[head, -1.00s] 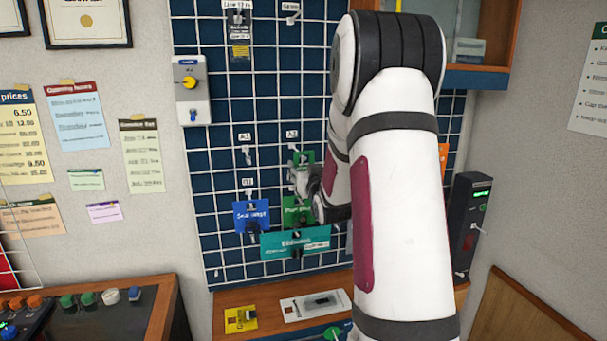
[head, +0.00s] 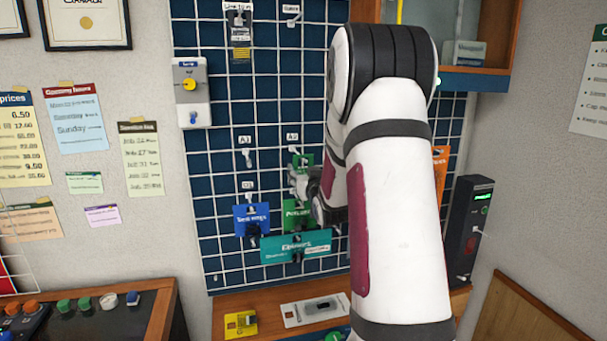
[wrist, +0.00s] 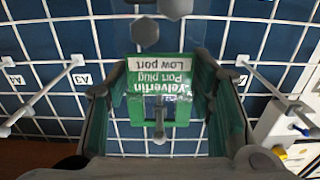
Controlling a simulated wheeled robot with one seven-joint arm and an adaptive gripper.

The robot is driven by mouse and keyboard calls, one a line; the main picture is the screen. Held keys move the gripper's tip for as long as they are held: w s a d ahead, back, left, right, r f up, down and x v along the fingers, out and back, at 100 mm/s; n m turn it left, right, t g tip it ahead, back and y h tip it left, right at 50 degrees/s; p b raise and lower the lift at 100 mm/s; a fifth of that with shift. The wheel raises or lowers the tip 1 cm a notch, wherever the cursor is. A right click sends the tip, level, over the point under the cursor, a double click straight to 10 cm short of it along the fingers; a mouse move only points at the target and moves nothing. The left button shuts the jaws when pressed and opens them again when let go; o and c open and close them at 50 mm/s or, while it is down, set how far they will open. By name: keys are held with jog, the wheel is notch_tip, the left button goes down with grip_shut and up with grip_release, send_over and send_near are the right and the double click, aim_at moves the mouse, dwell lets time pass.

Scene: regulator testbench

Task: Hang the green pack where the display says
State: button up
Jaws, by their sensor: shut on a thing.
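A bit of green (head: 304,160) shows there. Another green pack (head: 295,214) hangs just below. The display (head: 480,197) on a dark unit at the right is lit green; its text is too small to read.
A blue pack (head: 251,220) and a teal pack (head: 280,250) hang close by on the pegboard (head: 228,165). Bare pegs stick out on both sides of my gripper in the wrist view. A yellow card (head: 240,323) and a white card lie on the wooden shelf below.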

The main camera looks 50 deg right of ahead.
jog(key=o, duration=1.3)
jog(key=shift+o, duration=0.2)
jog(key=shift+s, duration=0.1)
jog(key=v, duration=1.2)
